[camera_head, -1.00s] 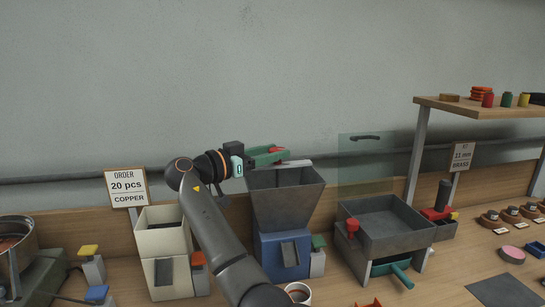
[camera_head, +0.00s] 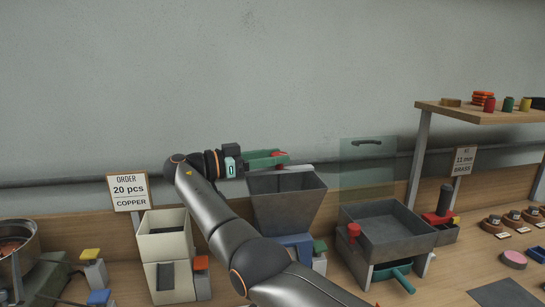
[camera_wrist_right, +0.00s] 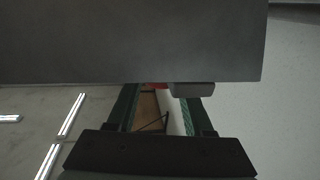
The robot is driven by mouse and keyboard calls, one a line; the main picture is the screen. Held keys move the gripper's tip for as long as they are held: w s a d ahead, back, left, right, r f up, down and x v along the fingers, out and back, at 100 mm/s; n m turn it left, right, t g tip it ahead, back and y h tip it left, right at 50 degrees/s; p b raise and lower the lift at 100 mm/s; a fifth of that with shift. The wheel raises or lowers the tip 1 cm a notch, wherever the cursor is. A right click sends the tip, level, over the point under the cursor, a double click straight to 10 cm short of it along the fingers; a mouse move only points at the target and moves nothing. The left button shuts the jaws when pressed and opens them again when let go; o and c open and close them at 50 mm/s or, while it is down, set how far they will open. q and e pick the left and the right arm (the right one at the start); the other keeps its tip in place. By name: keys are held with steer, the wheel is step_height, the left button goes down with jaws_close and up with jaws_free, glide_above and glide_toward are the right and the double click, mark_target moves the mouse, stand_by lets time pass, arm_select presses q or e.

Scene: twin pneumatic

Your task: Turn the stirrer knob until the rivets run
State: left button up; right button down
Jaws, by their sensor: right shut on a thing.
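My right gripper (camera_head: 280,158) reaches in from the left above the back rim of the grey hopper (camera_head: 284,205). Its green fingers are shut on the red stirrer knob (camera_head: 281,154), of which only a little shows. A light grey bar (camera_head: 298,168) lies just below the knob along the hopper's back rim. In the right wrist view a bit of red knob (camera_wrist_right: 154,86) shows between the fingers, beside a grey block (camera_wrist_right: 192,89). The hopper stands on a blue base (camera_head: 297,243), partly hidden by my arm. I see no rivets running. My left gripper is out of view.
A cream dispenser (camera_head: 164,233) with an order sign (camera_head: 129,191) stands to the left. A grey tray machine (camera_head: 385,227) stands to the right, with a clear panel (camera_head: 368,170) behind it. A shelf (camera_head: 480,107) holds spools at the upper right.

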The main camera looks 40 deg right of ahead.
steer(key=shift+d, duration=0.1)
stand_by(0.4)
steer(key=shift+c, duration=1.5)
jaws_free()
